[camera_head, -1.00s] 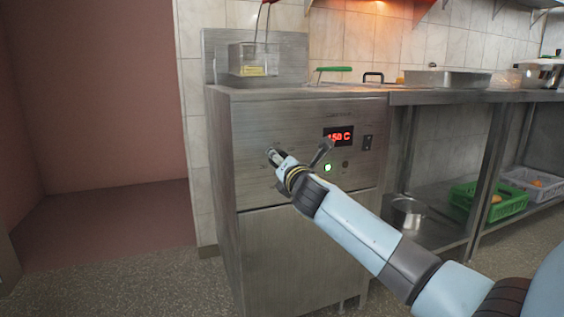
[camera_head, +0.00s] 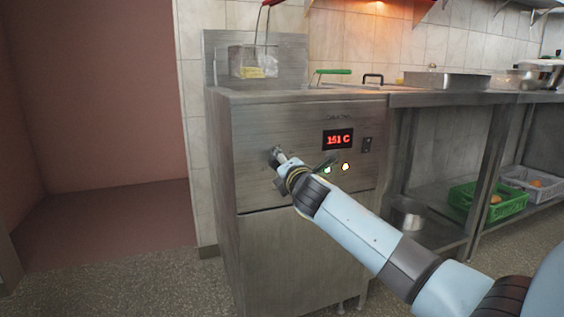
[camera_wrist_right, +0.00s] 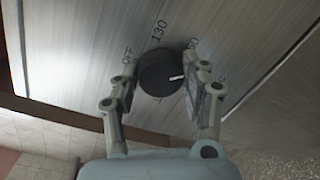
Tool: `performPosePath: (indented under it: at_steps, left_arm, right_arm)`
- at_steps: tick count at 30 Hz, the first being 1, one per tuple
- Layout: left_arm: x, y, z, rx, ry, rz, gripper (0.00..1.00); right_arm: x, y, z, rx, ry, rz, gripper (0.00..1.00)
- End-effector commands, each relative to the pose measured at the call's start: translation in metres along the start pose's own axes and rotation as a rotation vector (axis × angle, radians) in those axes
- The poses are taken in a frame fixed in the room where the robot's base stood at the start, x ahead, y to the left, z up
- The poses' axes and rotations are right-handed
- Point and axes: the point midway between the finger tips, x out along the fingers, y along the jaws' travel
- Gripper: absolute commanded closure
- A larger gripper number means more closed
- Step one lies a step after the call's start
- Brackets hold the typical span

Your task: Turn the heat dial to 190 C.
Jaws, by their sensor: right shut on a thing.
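The heat dial (camera_wrist_right: 160,72) is a round dark knob with a white pointer mark, set on the steel front of the fryer (camera_head: 300,245). Printed marks around it include OFF and 130; others are partly hidden by the fingers. My right gripper (camera_wrist_right: 163,88) is shut on the dial, one finger on each side. In the head view the right gripper (camera_head: 279,156) reaches the left part of the panel and mostly covers the dial. The red display (camera_head: 338,139) appears to read 151 C. A green lamp (camera_head: 326,169) and a whitish-orange lamp (camera_head: 345,167) glow below it. My left gripper is out of view.
A dark switch (camera_head: 367,144) is right of the display. A steel table (camera_head: 440,97) adjoins on the right, with a green crate (camera_head: 503,205) and a pot (camera_head: 408,212) below. The floor left of the fryer is clear.

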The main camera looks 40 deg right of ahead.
Motion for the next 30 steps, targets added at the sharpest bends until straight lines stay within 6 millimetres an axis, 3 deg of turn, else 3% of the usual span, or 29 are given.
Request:
performPosePath:
  at_steps: [15, 30]
  left_arm:
    - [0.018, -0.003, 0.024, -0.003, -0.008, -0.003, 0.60]
    - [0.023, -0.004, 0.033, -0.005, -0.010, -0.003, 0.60]
  right_arm:
    - [0.000, -0.001, 0.001, 0.487, 0.033, -0.031, 0.87]
    - [0.000, -0.004, 0.001, 0.960, 0.067, -0.060, 0.87]
